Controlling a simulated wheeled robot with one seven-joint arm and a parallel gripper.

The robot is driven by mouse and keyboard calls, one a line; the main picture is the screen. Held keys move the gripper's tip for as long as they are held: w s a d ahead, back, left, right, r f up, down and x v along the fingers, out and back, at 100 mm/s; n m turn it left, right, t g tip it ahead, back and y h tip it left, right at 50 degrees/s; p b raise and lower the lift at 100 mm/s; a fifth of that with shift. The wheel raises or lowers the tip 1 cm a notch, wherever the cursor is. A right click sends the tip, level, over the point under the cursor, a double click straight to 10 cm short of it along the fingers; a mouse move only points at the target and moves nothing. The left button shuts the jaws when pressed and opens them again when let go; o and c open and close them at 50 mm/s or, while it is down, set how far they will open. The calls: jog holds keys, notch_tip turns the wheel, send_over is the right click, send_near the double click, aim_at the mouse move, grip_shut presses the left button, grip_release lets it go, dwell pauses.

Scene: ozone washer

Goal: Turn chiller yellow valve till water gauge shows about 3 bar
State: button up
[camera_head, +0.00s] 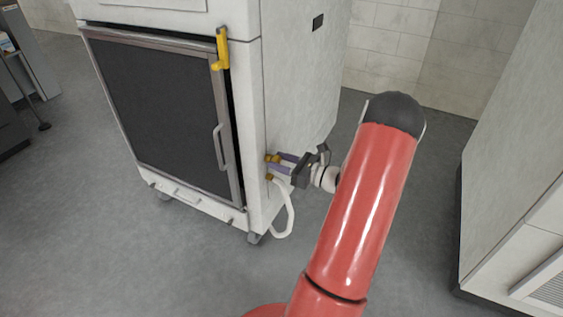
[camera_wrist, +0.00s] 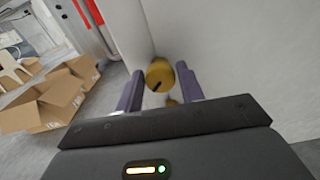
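The chiller is a large white cabinet (camera_head: 298,100) with a dark front panel. A small yellow valve (camera_head: 270,158) sits low on its right side. In the wrist view the yellow valve (camera_wrist: 159,74) is a round knob with a dark mark on it, beyond and between my fingertips. My gripper (camera_head: 279,163) reaches the valve from the right. In the wrist view my gripper (camera_wrist: 157,84) has its two purple fingers spread apart. I cannot tell whether a finger touches the knob. No water gauge can be made out in either view.
A white hose (camera_head: 290,212) loops below the valve. A yellow latch handle (camera_head: 221,50) is on the cabinet's upper front. A white unit (camera_head: 520,210) stands at the right. Cardboard boxes (camera_wrist: 45,100) lie on the floor in the wrist view. Grey floor is clear in front.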

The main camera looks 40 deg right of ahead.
jog(key=c, duration=0.6)
jog(key=shift+o, duration=0.2)
jog(key=n+b, duration=0.2)
jog(key=b, duration=0.1)
jog(key=shift+f+n, duration=0.3)
jog(key=shift+r+n+b, duration=0.1)
jog(key=shift+n+b, duration=0.5)
jog(key=shift+n, duration=0.2)
jog(key=shift+r+n, duration=0.2)
jog(key=shift+n, duration=0.1)
jog(key=o, duration=1)
jog(key=shift+c, duration=0.2)
jog(key=shift+s, duration=0.1)
